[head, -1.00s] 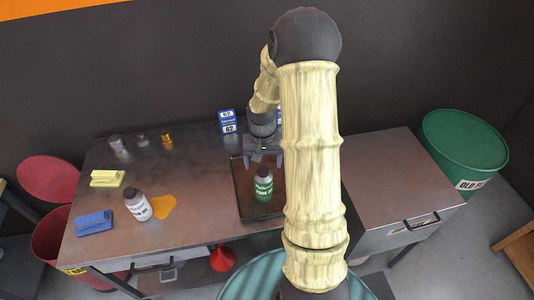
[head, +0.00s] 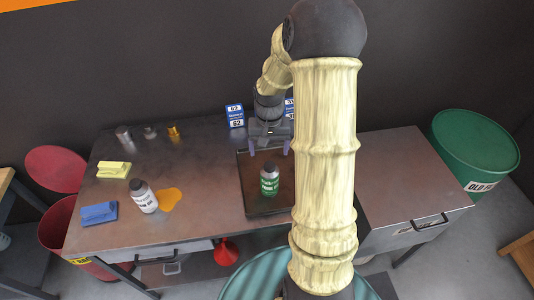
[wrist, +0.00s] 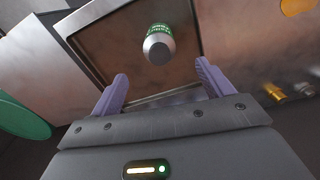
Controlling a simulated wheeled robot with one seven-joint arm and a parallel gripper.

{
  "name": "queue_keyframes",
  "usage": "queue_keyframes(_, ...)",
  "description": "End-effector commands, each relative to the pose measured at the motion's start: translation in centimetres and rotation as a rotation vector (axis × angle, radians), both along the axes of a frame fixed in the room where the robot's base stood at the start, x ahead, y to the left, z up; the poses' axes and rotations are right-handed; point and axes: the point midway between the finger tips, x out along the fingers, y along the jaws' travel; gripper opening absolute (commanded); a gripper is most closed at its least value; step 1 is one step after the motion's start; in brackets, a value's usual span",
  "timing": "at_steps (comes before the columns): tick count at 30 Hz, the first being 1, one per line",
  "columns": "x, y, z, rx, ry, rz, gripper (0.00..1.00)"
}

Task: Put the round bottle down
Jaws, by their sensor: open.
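The round bottle, green-labelled with a grey top (head: 269,179), stands upright in the dark tray (head: 245,196) on the metal bench. It also shows in the wrist view (wrist: 158,45), beyond the fingertips. My gripper (head: 268,149) is open and empty behind the bottle, near the tray's back edge. In the wrist view, my gripper's two purple fingers (wrist: 162,84) are spread wide, with clear space between them and the bottle. My arm hides the tray's right side in the head view.
A white bottle (head: 144,196) stands beside an orange puddle (head: 170,199) on the bench. A yellow block (head: 113,169), a blue block (head: 99,213) and small metal parts (head: 173,132) lie at left. Blue boxes (head: 235,116) stand behind the tray. The bench's right side is clear.

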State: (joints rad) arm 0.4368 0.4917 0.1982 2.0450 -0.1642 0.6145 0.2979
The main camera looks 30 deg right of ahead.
Motion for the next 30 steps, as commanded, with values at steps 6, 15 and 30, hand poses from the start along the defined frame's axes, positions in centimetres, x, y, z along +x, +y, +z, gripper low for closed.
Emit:
queue_keyframes(6, -3.0, 4.5, 2.8, -0.028, -0.061, 0.140, 0.80)
queue_keyframes(15, -10.6, 11.0, 5.9, -0.048, -0.197, 0.383, 0.80)
queue_keyframes(30, -12.1, 11.9, 6.1, -0.047, -0.223, 0.424, 0.80)
